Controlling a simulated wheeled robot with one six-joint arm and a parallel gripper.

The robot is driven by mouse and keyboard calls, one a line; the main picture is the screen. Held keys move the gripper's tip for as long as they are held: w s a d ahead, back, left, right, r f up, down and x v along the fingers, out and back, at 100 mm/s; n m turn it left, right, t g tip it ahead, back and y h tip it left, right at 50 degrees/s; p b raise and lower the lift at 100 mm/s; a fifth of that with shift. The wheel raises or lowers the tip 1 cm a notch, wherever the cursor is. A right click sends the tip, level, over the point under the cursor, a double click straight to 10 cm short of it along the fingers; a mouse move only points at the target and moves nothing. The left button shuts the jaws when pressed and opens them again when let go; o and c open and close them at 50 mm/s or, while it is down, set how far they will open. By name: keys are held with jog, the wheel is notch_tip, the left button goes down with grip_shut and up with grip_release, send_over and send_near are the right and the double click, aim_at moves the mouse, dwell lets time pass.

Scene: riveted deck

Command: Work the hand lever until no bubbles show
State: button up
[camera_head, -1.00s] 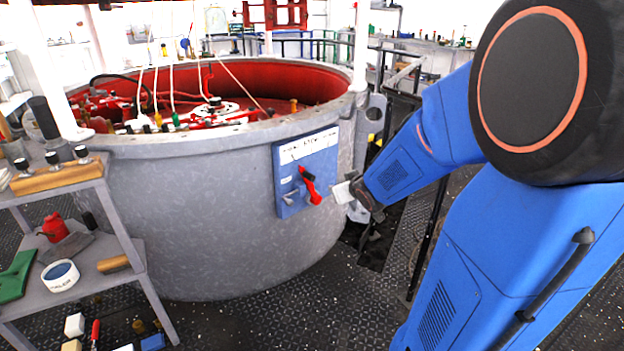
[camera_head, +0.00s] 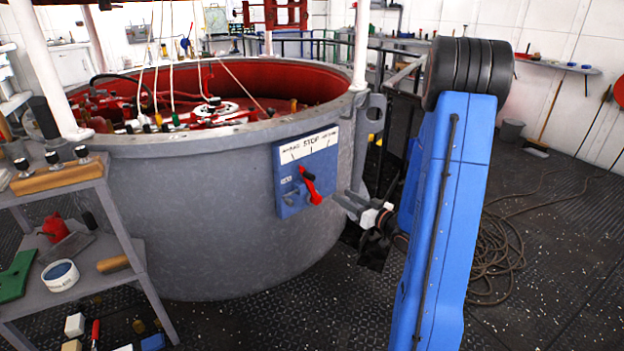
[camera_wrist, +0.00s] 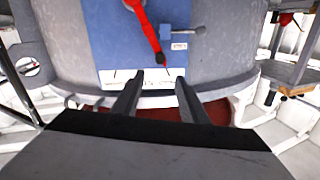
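The hand lever (camera_head: 311,188) is red with a dark end and sits on a blue panel (camera_head: 290,205) on the outside of a round grey tank (camera_head: 200,220). It slants, dark end up toward a white label strip (camera_head: 309,146) reading STOP in the middle. My gripper (camera_head: 343,198) is just right of the panel, apart from the lever. In the wrist view, which appears upside down, the lever (camera_wrist: 146,30) lies beyond my gripper (camera_wrist: 159,79); its two fingers are spread with nothing between them. No bubbles show in either view.
A grey shelf (camera_head: 60,185) with several tools and a red can (camera_head: 55,228) stands at the left. The red-lined tank holds hoses and fittings. A coiled cable (camera_head: 492,250) lies on the dark floor at the right. Open floor lies in front of the tank.

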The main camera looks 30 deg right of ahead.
aim_at(312, 178)
jog(key=x, duration=1.7)
jog(key=shift+w+r, duration=0.15)
jog(key=shift+w, duration=0.05)
grip_shut()
